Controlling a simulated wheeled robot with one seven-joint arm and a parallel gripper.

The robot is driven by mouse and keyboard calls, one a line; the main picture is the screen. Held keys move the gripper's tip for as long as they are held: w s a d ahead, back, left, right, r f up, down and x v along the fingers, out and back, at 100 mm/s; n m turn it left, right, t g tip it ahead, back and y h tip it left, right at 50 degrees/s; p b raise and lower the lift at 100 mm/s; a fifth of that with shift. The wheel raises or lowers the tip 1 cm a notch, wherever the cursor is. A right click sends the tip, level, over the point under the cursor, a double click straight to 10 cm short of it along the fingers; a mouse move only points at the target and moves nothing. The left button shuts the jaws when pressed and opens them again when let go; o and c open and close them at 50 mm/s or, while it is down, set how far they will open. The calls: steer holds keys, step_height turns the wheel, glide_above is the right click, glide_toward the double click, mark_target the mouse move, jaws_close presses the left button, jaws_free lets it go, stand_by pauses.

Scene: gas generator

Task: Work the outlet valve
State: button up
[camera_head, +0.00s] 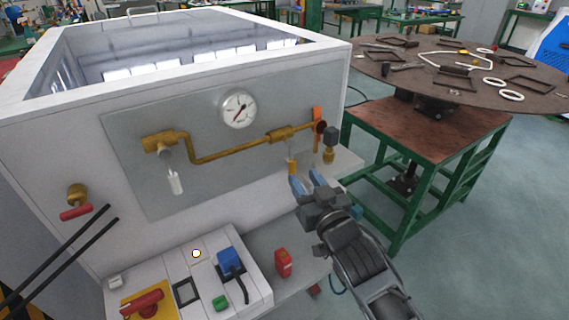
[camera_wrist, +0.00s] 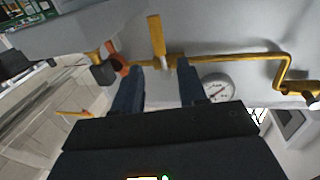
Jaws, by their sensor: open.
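The brass pipe (camera_head: 222,153) runs across the grey front panel below a round gauge (camera_head: 239,108). Near its right end is a brass valve body (camera_head: 284,134). A yellow lever (camera_head: 291,168), apparently the outlet valve's handle, hangs down from it. My gripper (camera_head: 306,182) is open and empty, just in front of and below the valve. In the wrist view, inverted, the yellow lever (camera_wrist: 156,35) shows between the lines of the two blue fingers (camera_wrist: 160,66), with gaps on both sides. I cannot tell how deep it lies between them.
An orange lever (camera_head: 317,115) and a dark-topped brass fitting (camera_head: 330,140) sit close right of the valve. Below is a control panel with a blue plug (camera_head: 230,262) and a red switch (camera_head: 143,303). A green-framed table (camera_head: 440,150) stands at right.

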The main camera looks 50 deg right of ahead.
mark_target(293, 164)
steer(key=shift+p+x, duration=0.65)
steer(key=shift+x, duration=3.35)
jaws_close()
